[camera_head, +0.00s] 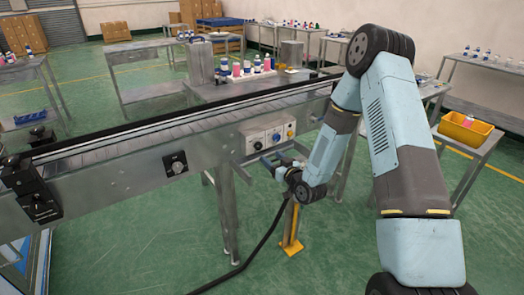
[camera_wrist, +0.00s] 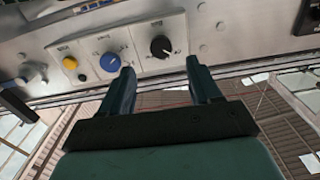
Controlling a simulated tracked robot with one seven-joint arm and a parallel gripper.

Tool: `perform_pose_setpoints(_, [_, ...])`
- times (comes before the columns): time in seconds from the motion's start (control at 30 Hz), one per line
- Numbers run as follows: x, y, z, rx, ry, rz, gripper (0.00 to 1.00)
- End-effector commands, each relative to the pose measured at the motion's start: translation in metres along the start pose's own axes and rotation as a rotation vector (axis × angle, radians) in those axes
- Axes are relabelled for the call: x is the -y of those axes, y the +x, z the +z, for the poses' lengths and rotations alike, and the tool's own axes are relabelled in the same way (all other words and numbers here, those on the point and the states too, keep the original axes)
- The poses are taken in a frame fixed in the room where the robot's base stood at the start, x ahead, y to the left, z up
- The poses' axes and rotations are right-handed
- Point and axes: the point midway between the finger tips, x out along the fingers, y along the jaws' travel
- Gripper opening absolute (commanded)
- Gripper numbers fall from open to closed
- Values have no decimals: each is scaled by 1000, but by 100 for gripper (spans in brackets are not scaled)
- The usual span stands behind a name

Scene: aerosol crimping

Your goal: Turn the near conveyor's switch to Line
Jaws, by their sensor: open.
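The control panel on the near conveyor's side (camera_head: 248,134) carries a black knob (camera_head: 257,145), a blue knob (camera_head: 276,138) and a yellow button. In the wrist view the black knob (camera_wrist: 161,47) lies just beyond and between my fingertips, with the blue knob (camera_wrist: 110,62) to its left and the yellow button (camera_wrist: 70,63) farther left. The panel labels are too small to read. My gripper (camera_head: 268,162) is just below the panel in the head view. In the wrist view my gripper (camera_wrist: 160,76) is open and empty, apart from the black knob.
A separate black switch (camera_head: 176,163) sits on the conveyor's side, left of the panel. The near conveyor (camera_head: 130,160) runs across the view. A yellow post (camera_head: 291,230) stands below my gripper. A table with a yellow bin (camera_head: 466,129) is at the right.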

Motion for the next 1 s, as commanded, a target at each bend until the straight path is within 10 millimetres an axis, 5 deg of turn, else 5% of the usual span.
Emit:
perform_pose_setpoints(0.5, [0,75,0,0,0,0,63])
perform_pose_setpoints(0.9, [0,82,0,1,0,-1,63])
perform_pose_setpoints(1.0, [0,82,0,1,0,-1,55])
